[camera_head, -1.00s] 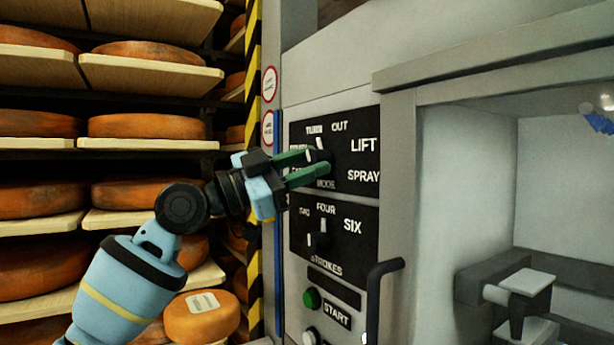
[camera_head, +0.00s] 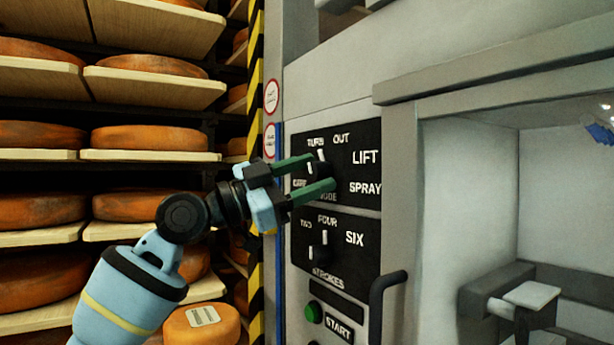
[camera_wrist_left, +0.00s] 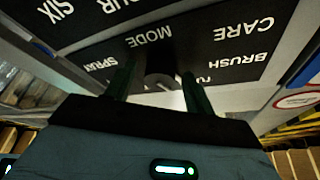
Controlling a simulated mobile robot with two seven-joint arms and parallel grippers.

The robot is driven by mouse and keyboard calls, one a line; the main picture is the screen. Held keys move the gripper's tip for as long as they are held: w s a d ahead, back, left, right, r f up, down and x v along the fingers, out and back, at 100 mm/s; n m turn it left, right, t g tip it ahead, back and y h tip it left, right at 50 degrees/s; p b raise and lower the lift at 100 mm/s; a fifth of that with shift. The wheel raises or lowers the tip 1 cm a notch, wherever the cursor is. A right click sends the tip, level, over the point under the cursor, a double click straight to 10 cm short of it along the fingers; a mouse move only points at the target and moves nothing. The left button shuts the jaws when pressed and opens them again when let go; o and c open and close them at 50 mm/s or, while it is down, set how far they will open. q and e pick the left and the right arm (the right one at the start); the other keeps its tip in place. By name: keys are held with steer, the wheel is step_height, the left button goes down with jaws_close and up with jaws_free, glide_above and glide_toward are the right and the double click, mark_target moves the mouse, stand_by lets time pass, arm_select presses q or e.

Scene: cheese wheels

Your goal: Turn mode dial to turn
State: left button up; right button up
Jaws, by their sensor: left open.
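The mode dial (camera_head: 322,157) is a dark knob with a white pointer mark, on a black panel at mid-frame. Its pointer is up, tilted slightly left toward the TURN label (camera_head: 315,142). My left gripper (camera_head: 323,171) is open, its green fingers spread at the dial, one above left and one below right. In the left wrist view the dial (camera_wrist_left: 160,76) sits between the two fingers, with a gap on both sides, and the labels appear upside down. A finger covers part of the labels left of the dial. My right gripper is not in view.
Below is the strokes dial (camera_head: 324,246), then a green start button (camera_head: 313,311). A dark handle (camera_head: 386,290) sticks out at lower right of the panel. Shelves with cheese wheels (camera_head: 150,138) stand at left. A recessed bay (camera_head: 470,190) opens at right.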

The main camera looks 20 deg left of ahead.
arm_select(q)
steer(key=b+v, duration=0.1)
steer(key=v, duration=0.6)
steer(key=shift+s+a+b, duration=0.2)
steer(key=shift+a+b, duration=0.15)
steer(key=shift+f, duration=0.1)
